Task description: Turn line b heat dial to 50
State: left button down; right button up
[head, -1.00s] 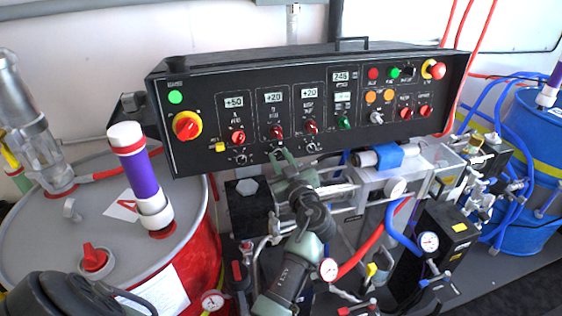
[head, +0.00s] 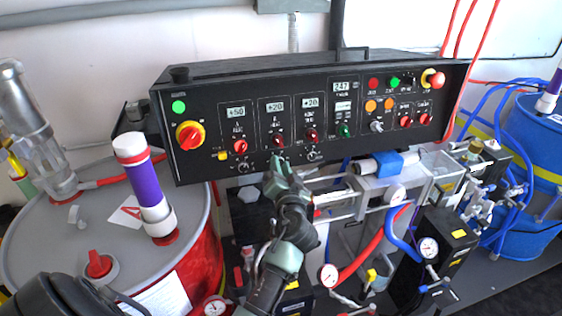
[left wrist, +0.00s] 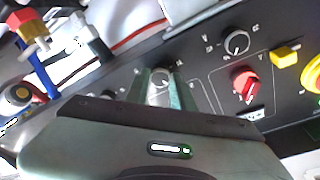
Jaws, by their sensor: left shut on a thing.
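The black control panel (head: 330,110) carries a row of heat sections with small dials below their red switches. The line B heat dial (left wrist: 160,78) is a small round grey knob between my left gripper's fingers in the left wrist view. My left gripper (head: 278,162) is shut on it, at the panel's lower edge in the head view, where the fingers hide the dial. The second section's display (head: 275,106) reads +20. The first section's display (head: 236,111) reads +50. My right gripper is out of view.
A neighbouring dial (left wrist: 236,42), a red switch (left wrist: 245,82) and a yellow button (left wrist: 285,55) sit close beside the fingers. A drum with a purple-banded tube (head: 143,185) stands left. Hoses, gauges (head: 328,275) and pump parts crowd the space below the panel.

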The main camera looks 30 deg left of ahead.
pick_arm(q)
jog(key=shift+a+r+m+g+h+p, duration=0.15)
jog(key=shift+m+h+p, duration=0.2)
jog(key=shift+m+p, duration=1.6)
jog(key=shift+d+r+m+g+h+p, duration=0.1)
jog(key=shift+m+h+p, duration=0.3)
jog(key=shift+m+p, duration=1.45)
jog(key=shift+a+r+m+g+h+p, duration=0.15)
jog(key=shift+m+h+p, duration=0.2)
jog(key=shift+m+p, duration=1.6)
jog(key=c, duration=1.4)
grip_release()
jog(key=shift+c, duration=0.2)
jog(key=shift+o, duration=1.3)
jog(key=shift+f, duration=0.25)
